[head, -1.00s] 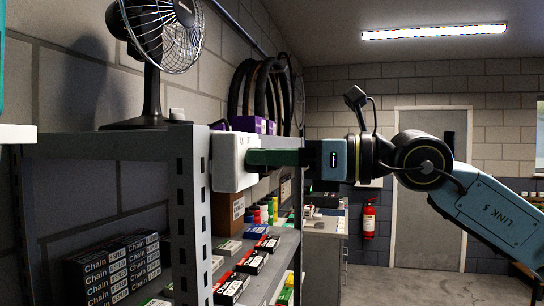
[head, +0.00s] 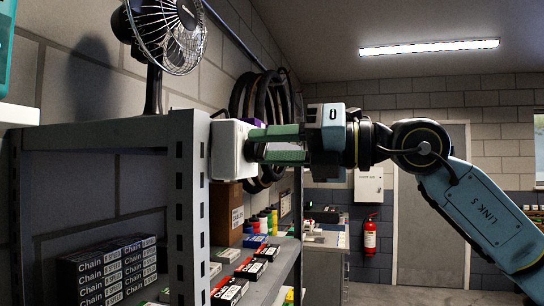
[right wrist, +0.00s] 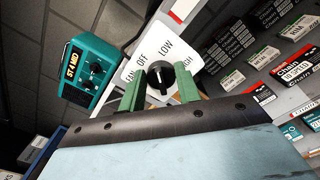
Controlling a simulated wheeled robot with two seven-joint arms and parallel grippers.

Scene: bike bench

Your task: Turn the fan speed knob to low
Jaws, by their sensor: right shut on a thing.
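The fan speed knob (right wrist: 160,76) is black and sits on a white control box, its face (right wrist: 152,50) marked OFF, LOW and HIGH in the right wrist view. The box also shows at the shelf post in the head view (head: 229,150). My right gripper (right wrist: 160,88) has its two green fingers on either side of the knob and is shut on it. In the head view the gripper (head: 262,145) reaches the box from the right and hides the knob. I cannot make out exactly which mark the knob points to. My left gripper is not in view.
A desk fan (head: 165,35) stands on top of the grey shelf unit (head: 190,200). Chain boxes (head: 110,272) and other small cartons fill the shelves. A teal device (right wrist: 90,72) is left of the control box in the wrist view. A fire extinguisher (head: 370,236) hangs at the back.

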